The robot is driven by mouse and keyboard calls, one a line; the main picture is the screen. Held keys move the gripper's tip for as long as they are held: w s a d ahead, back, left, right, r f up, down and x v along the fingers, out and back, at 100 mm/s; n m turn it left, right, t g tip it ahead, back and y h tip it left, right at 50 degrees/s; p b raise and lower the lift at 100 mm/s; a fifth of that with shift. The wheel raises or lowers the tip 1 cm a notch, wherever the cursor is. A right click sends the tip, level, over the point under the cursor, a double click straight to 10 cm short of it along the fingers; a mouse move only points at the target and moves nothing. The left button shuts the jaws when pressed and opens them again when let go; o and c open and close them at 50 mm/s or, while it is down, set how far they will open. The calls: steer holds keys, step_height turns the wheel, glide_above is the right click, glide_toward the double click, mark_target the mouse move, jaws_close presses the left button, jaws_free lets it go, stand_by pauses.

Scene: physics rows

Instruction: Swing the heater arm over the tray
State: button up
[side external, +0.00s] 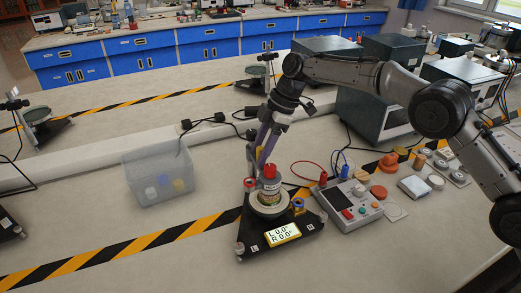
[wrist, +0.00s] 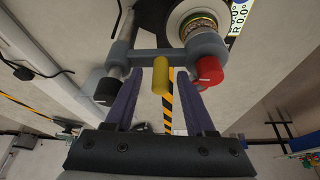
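A black triangular stand (side external: 262,240) carries a round pale tray (side external: 285,210), also seen at the top of the wrist view (wrist: 177,22). The heater arm appears to be the grey bar (wrist: 145,57) in the wrist view. It has a red-capped end (wrist: 208,71) at right, a black-knobbed end (wrist: 107,92) at left and a yellow handle (wrist: 160,76) between. In the side view, a red cap (side external: 269,171) shows above the tray; exact alignment is unclear. My gripper (wrist: 158,85) is open, its purple fingers apart on either side of the handle, with visible gaps. It points down in the side view (side external: 262,150).
A clear bin (side external: 158,180) with small items stands left of the stand. A control box (side external: 348,205) with red and blue leads stands close at right, with several small parts behind it. Dark instrument boxes (side external: 370,115) stand farther back.

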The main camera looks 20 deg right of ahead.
steer(key=v, duration=1.3)
steer(key=shift+d+r, duration=0.15)
steer(key=shift+r, duration=0.2)
